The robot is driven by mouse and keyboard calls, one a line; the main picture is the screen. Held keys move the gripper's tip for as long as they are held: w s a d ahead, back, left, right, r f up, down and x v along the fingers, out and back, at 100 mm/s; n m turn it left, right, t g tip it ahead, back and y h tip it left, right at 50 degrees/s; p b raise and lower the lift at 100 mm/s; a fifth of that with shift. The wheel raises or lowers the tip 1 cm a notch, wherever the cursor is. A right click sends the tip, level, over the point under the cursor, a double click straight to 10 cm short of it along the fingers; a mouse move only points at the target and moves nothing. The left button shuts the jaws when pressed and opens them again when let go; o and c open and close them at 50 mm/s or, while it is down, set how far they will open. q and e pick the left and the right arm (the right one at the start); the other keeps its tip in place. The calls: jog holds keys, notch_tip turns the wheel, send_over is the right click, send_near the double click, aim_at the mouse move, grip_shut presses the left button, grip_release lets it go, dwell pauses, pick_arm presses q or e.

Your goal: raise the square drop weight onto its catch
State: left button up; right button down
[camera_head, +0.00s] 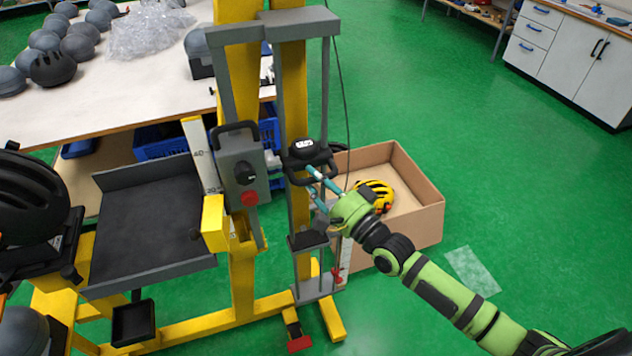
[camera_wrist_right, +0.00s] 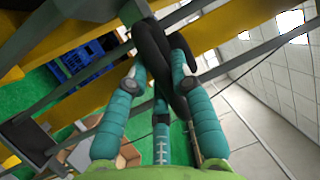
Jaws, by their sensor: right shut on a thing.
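The drop tower stands on yellow posts (camera_head: 241,95) with grey guide rails (camera_head: 325,90). A black carriage with a pale label (camera_head: 305,146) sits between the rails at mid height, and I take it for the drop weight; whether it is square is hard to tell. A black handle loop juts from its front. My right gripper (camera_head: 317,180) is shut on this handle. In the right wrist view, its teal fingers close around the black handle bar (camera_wrist_right: 152,45). The catch cannot be made out clearly; a grey crosspiece (camera_head: 298,16) tops the rails. My left gripper is not in view.
A grey box with a dial and red knob (camera_head: 240,178) is on the left post. A cardboard box (camera_head: 418,220) with a yellow helmet (camera_head: 374,194) stands behind my right gripper. A dark tray (camera_head: 150,225) lies left.

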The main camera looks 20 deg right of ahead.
notch_tip(320, 180, up, 2)
jog(key=shift+w, duration=0.1)
jog(key=c, duration=1)
grip_release()
jog(key=shift+d, duration=0.1)
jog(key=shift+c, duration=0.2)
jog(key=shift+w+f, duration=0.1)
jog(key=shift+f, duration=0.05)
jog(key=shift+s+d+f, duration=0.15)
jog(key=shift+s+f, duration=0.1)
jog(key=shift+s, duration=0.1)
jog(key=v, duration=1.1)
jog(key=shift+f, duration=0.3)
jog(key=shift+s+d, duration=0.1)
jog(key=shift+s, duration=0.1)
jog(key=shift+f, duration=0.1)
